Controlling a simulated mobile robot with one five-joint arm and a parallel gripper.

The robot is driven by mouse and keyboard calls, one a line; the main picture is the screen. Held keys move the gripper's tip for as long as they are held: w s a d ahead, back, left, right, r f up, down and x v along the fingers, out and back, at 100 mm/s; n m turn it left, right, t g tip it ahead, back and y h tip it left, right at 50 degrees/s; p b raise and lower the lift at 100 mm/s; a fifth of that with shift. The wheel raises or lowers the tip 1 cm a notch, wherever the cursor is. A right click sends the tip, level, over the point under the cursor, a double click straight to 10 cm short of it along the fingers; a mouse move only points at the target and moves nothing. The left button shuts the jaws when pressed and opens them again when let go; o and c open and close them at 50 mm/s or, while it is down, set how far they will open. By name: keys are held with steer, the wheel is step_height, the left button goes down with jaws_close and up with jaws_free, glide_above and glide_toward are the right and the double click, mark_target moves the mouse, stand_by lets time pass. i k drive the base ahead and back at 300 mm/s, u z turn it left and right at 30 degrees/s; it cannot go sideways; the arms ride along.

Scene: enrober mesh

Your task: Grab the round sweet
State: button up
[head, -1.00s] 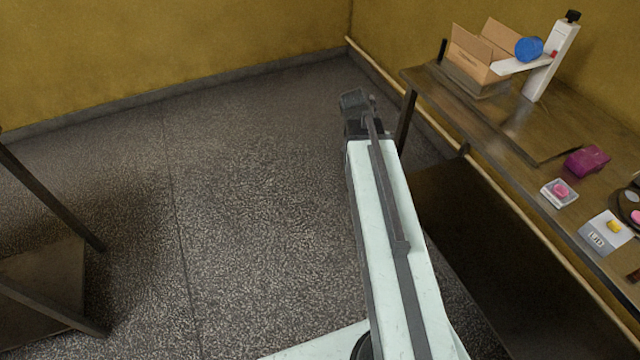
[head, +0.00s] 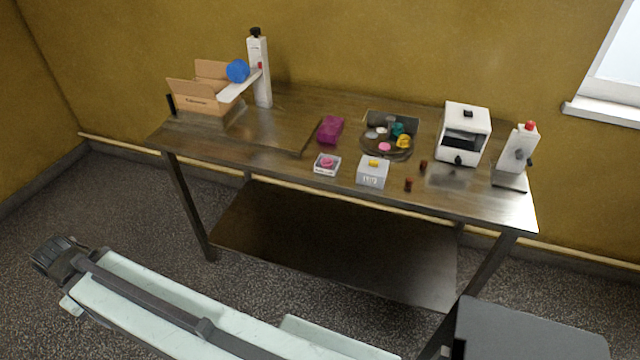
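A small pink round piece (head: 327,162) sits on a small pale square tray (head: 321,171) near the table's front edge. Another pink round piece (head: 384,147) lies on a dark round plate (head: 372,152) among several small coloured pieces. A small yellow piece (head: 373,162) is on top of a white box with dark markings (head: 371,178). I cannot tell which piece is the round sweet. The dark end of my arm (head: 55,258) is at the lower left, over the floor and well away from the table. Its fingers cannot be made out.
Small brown pieces (head: 408,184) lie near the front edge. Floor in front is partly clear.

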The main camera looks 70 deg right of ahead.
mark_target(409, 181)
steer(key=z, duration=2.3)
steer(key=k, duration=0.4)
steer(key=z, duration=0.6)
